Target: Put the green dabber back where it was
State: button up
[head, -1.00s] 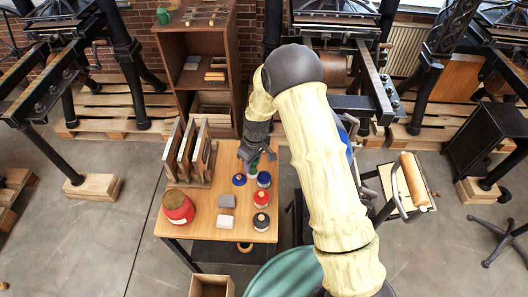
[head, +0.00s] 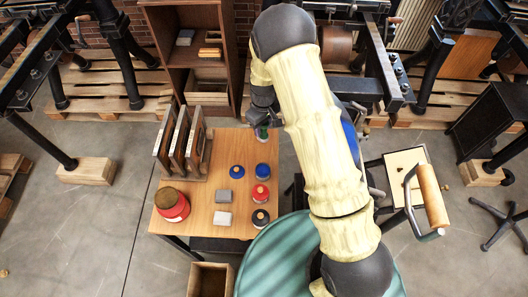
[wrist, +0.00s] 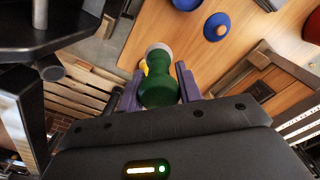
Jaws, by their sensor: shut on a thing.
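The green dabber (wrist: 160,90) is between the two purple fingers of my gripper (wrist: 158,88) in the wrist view, with its pale round end pointing toward the table. In the head view my gripper (head: 262,118) is at the table's far right corner, partly hidden by my arm. The dabber (head: 262,133) shows below it as a small green patch. I cannot tell whether it touches the table. On the table (head: 190,230) a blue-topped pot (head: 263,170), a red-topped pot (head: 261,193) and a black-topped pot (head: 261,217) stand in a column nearer me.
A round blue piece with a knob (head: 237,170) lies left of the pots. A shelf cabinet (head: 200,70) is behind the table. A roller (head: 432,195) is at right.

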aim_at(262, 137)
jog(key=shift+s+f, duration=0.2)
jog(key=shift+f, duration=0.25)
notch_tip(262, 137, down, 5)
jog(key=shift+w+r+p, duration=0.1)
jog(key=shift+w+p, duration=0.05)
jog(key=shift+p, duration=0.85)
jog(key=shift+f+p, duration=0.8)
jog(key=shift+f, duration=1.35)
jog(key=shift+f, duration=0.15)
jog(key=o, duration=0.9)
jog(key=shift+o, duration=0.2)
